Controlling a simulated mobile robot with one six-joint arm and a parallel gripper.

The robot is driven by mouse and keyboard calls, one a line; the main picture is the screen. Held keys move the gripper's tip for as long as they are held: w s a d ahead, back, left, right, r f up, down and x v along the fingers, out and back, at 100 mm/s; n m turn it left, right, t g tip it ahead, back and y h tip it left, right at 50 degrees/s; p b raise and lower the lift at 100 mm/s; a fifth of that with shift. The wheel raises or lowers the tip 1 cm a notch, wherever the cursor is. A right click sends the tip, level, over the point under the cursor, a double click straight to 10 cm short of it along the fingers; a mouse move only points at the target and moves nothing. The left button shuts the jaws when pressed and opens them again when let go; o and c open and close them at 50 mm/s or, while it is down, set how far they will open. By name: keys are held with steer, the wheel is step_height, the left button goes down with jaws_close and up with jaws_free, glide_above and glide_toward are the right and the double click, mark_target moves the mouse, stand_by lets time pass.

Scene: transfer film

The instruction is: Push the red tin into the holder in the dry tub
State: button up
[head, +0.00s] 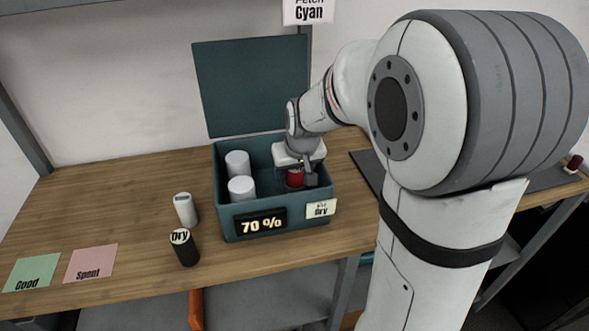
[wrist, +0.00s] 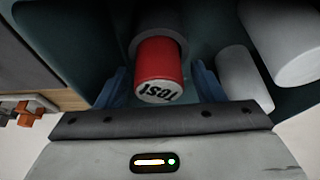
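The dry tub (head: 228,215) is a teal open box on the wooden table, with its lid up behind it, a "70 %" display and a "Dry" label. The red tin (head: 295,178) is inside at the right side. In the wrist view the red tin (wrist: 160,68) shows its "Test" end, with its far end in or against a dark grey round holder (wrist: 155,20); how deep I cannot tell. My gripper (wrist: 160,88) is in the tub, its blue fingers apart on either side of the tin, with gaps visible.
Two white cylinders (head: 237,163) (head: 241,188) stand in the tub's left half. A white canister (head: 185,209) and a black "Dry" canister (head: 184,248) stand left of the tub. Green "Good" (head: 32,272) and pink "Spent" (head: 90,263) cards lie at the table's left.

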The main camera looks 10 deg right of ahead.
steer(key=v, duration=0.7)
steer(key=shift+r, duration=0.4)
steer(key=shift+s, duration=0.25)
steer(key=s+f+g, duration=0.1)
steer(key=s+f, duration=0.1)
steer(key=s, duration=0.7)
steer(key=s+f, duration=0.2)
steer(key=s, duration=0.8)
steer(key=shift+d+m+g, duration=0.3)
steer(key=shift+m+g, duration=0.1)
